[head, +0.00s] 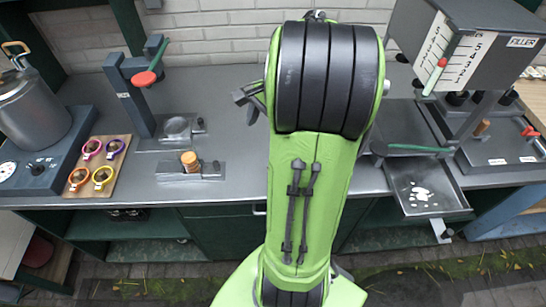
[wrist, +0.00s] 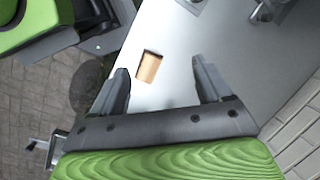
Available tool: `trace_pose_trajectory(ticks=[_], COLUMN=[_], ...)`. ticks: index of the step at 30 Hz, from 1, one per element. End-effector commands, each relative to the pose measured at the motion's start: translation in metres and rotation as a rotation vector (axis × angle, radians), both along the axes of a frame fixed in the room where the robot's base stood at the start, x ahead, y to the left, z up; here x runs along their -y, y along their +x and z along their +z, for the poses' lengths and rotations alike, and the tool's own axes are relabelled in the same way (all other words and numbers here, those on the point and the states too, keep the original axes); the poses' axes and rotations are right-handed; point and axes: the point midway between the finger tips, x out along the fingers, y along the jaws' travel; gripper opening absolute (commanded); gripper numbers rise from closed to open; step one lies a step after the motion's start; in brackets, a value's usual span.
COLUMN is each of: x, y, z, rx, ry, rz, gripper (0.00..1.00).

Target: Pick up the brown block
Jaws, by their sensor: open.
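The brown block (wrist: 149,67) shows in the wrist view as a small tan piece with a darker side, lying on the bare grey counter. My gripper (wrist: 162,78) is open, with one finger on each side of the picture and nothing between them. The block appears just beyond the fingertips, nearer the left finger. Its height gap to the fingers is hard to tell. In the head view my green arm covers the middle of the counter, and I cannot make out this block there.
In the head view, a red-handled press (head: 143,100), a holder with a wooden cylinder (head: 190,160), a board with coloured rings (head: 97,166) and a pot (head: 38,108) stand left. A filler machine (head: 470,45) and a metal tray (head: 440,205) are right. The wall is behind.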

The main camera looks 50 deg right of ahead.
Motion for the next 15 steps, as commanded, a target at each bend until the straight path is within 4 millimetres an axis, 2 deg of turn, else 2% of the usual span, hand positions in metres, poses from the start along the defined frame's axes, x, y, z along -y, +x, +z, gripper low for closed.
trace_pose_trajectory(ticks=[1,3,6,8,11,15], x=[0.03,0.062,0.087,0.093,0.09,0.079], y=[-0.014,-0.034,-0.055,-0.06,-0.058,-0.049], z=[-0.007,-0.021,-0.035,-0.04,-0.056,-0.091], rx=[-0.024,-0.049,-0.067,-0.071,-0.076,-0.076], ry=[0.067,0.155,0.234,0.254,0.264,0.264], rz=[-0.151,-0.34,-0.51,-0.553,-0.566,-0.564], gripper=[0.78,0.78,0.78,0.78,0.78,0.78])
